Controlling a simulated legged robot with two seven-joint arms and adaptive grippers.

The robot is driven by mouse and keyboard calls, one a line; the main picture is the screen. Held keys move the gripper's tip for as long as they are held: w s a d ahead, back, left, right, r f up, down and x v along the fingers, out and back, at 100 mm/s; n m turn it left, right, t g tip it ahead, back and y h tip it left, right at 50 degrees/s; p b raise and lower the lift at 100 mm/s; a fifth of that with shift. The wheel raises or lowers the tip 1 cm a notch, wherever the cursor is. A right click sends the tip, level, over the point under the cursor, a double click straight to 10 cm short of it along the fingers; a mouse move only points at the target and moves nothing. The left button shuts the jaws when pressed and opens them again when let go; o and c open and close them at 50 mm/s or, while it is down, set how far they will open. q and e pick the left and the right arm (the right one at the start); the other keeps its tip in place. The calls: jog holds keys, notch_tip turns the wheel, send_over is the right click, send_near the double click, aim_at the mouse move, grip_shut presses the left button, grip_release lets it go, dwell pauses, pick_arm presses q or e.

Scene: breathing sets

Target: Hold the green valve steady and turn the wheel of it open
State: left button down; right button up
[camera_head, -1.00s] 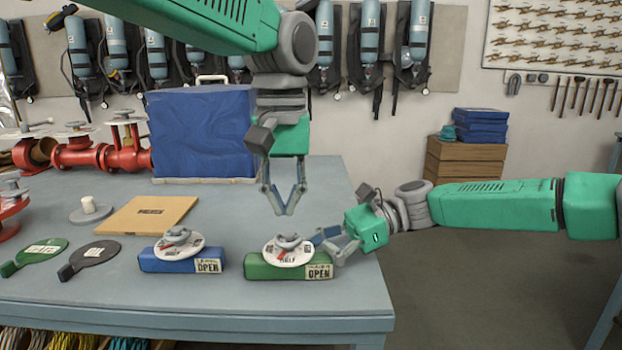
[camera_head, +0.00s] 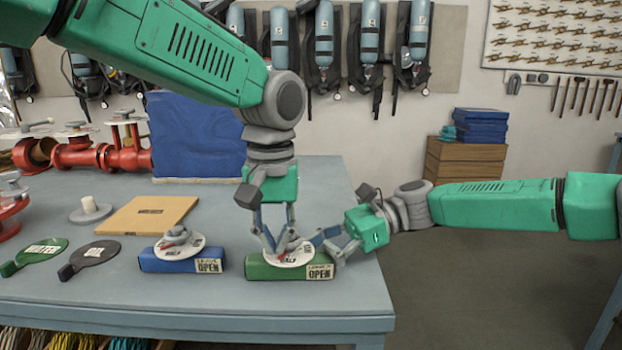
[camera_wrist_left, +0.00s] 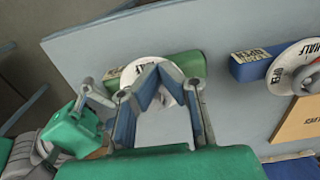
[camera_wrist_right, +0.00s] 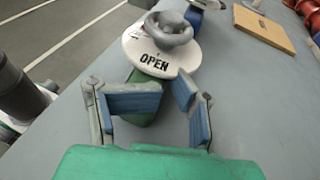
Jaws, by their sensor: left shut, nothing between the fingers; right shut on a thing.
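The green valve (camera_head: 262,271) is a green block lying near the table's front edge, with an OPEN label at its right end. Its white disc (camera_head: 295,258) and grey wheel are partly hidden by my left gripper (camera_head: 279,246). That gripper points straight down, shut, with its fingertips at the wheel and nothing seen between them. The right wrist view shows the grey wheel (camera_wrist_right: 170,31) above the disc, which reads OPEN. My right gripper (camera_head: 330,243) comes from the right, shut on the valve's green block (camera_wrist_right: 146,110) at its right end.
A blue valve (camera_head: 168,265) with a similar disc lies just left of the green one. Further left are a cardboard sheet (camera_head: 147,214), dark paddles (camera_head: 95,252) and red pipe fittings (camera_head: 85,155). A blue case (camera_head: 195,135) stands behind.

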pick_arm(q)
jog(key=shift+w, duration=0.15)
dwell(0.5)
jog(key=shift+d, duration=0.35)
jog(key=shift+d, duration=1.3)
jog(key=shift+d, duration=0.1)
